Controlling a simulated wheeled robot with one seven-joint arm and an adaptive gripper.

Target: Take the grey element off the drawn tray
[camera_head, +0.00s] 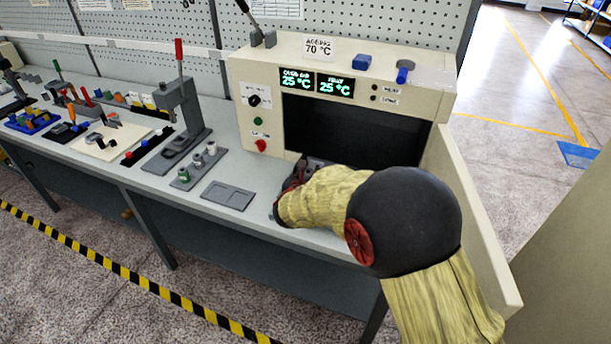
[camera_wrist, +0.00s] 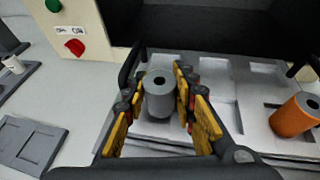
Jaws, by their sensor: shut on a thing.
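The grey element (camera_wrist: 160,97) is a short upright cylinder with a hole in its top. In the wrist view it stands between the yellow-padded fingers of my gripper (camera_wrist: 165,105), which is shut on it. The drawn tray (camera_wrist: 256,97) is a light grey plate with recesses, out in front of the oven's dark opening, under and behind the element. I cannot tell whether the element still touches it. In the head view my gripper (camera_head: 292,190) is at the oven mouth, and my arm hides the element and most of the tray.
An orange element (camera_wrist: 295,116) stands on the tray at the right. The oven (camera_head: 262,100) has a red knob (camera_wrist: 75,47) at its left front. A flat grey plate with recesses (camera_head: 228,196) lies left of my gripper, beside a holder with small cylinders (camera_head: 186,183).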

